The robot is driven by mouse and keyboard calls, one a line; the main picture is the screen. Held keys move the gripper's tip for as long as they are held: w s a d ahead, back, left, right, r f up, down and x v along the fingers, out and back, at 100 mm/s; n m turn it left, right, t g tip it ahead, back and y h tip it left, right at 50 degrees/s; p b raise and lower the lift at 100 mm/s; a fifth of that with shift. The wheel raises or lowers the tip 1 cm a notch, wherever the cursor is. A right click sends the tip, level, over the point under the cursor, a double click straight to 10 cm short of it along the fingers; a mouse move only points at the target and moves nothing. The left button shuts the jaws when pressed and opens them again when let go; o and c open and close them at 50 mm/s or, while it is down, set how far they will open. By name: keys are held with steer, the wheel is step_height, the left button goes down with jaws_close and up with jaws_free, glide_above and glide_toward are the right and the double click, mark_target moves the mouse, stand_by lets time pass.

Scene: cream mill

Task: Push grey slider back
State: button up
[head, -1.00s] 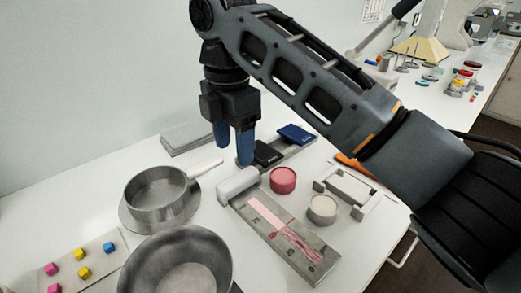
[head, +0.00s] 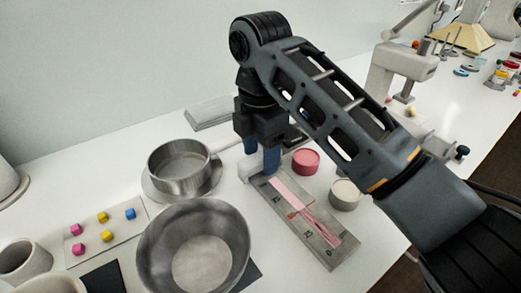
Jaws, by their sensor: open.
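A light grey block (head: 246,172), which looks like the slider, lies across the far end of a grey grooved plate (head: 318,248). The plate carries a pink strip (head: 290,191) that breaks into streaks toward the near end, with number marks beside it. My gripper (head: 262,164) points down at the block's far end with its blue fingers apart and nothing visible between them. The right finger covers part of the block. I cannot tell whether the finger touches it.
A pink round tub (head: 305,162) and a whitish tub (head: 345,194) stand right of the plate. A metal bowl (head: 156,250) and a pan (head: 179,182) stand to the left. A dark item (head: 297,137) behind is mostly hidden by my arm.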

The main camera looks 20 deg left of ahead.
mark_target(257, 151)
jaws_close()
stand_by(0.3)
steer(key=shift+w+a+r+p, duration=0.2)
steer(key=shift+a+p, duration=0.2)
steer(key=shift+p, duration=0.15)
steer(key=shift+w+a+f, duration=0.1)
jaws_free()
step_height(257, 151, up, 8)
steer(key=shift+f, duration=0.15)
stand_by(0.4)
